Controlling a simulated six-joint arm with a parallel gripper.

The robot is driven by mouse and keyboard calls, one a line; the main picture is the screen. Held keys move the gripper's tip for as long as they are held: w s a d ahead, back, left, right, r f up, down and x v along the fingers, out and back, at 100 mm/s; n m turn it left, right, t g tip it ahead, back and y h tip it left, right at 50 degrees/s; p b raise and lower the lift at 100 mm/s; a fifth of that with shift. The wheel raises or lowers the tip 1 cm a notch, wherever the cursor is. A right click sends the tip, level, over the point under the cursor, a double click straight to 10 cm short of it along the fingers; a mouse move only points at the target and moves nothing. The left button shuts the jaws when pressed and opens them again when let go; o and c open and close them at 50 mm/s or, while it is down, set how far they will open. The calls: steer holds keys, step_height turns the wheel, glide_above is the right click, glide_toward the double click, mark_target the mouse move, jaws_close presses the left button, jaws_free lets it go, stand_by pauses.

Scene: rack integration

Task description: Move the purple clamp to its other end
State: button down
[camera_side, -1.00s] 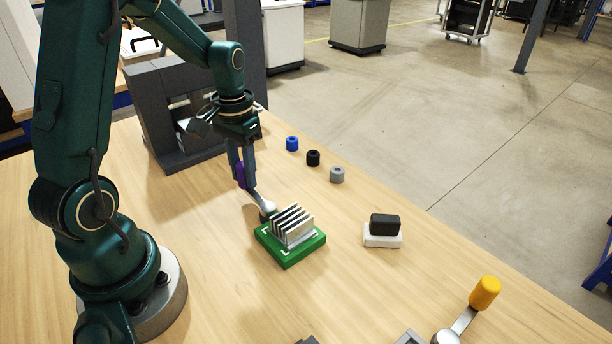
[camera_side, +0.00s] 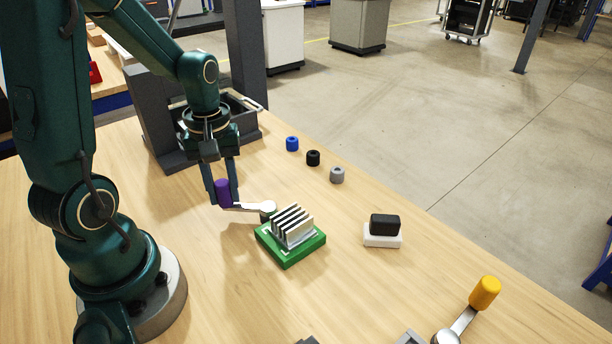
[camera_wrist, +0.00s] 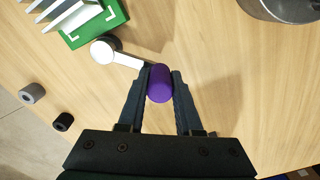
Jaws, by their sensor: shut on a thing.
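The purple clamp is a lever with an upright purple handle (camera_side: 223,193) and a silver arm (camera_side: 245,207) that runs right to a round pivot (camera_side: 267,210) beside the green board. In the wrist view the purple handle (camera_wrist: 160,83) sits between my fingers, and the silver arm (camera_wrist: 128,60) points up and left to its pivot (camera_wrist: 103,49). My gripper (camera_side: 222,200) is shut on the handle, low over the table. The green board (camera_side: 290,250) carries a finned silver heatsink (camera_side: 292,226), right of the pivot.
Blue (camera_side: 292,143), black (camera_side: 313,158) and grey (camera_side: 337,175) cylinders stand behind. A black block on a white base (camera_side: 383,241) stands right. A yellow-handled lever (camera_side: 485,293) is at the front right. A dark grey rack (camera_side: 180,120) stands behind my gripper.

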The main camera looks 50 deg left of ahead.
steer(key=d+n, duration=0.1)
steer(key=s+d+n, duration=0.1)
steer(key=n, duration=0.1)
steer(key=shift+s+n, duration=0.15)
steer(key=shift+n, duration=0.15)
steer(key=shift+s+d+n, duration=0.15)
steer(key=shift+d+n, duration=0.35)
steer(key=shift+n, duration=0.3)
steer(key=shift+s+d+n, duration=0.15)
steer(key=shift+d+n, duration=0.3)
steer(key=shift+n, duration=0.35)
steer(key=shift+d, duration=0.1)
steer(key=c, duration=0.6)
jaws_free()
steer(key=shift+r, duration=0.1)
step_height(320, 180, up, 5)
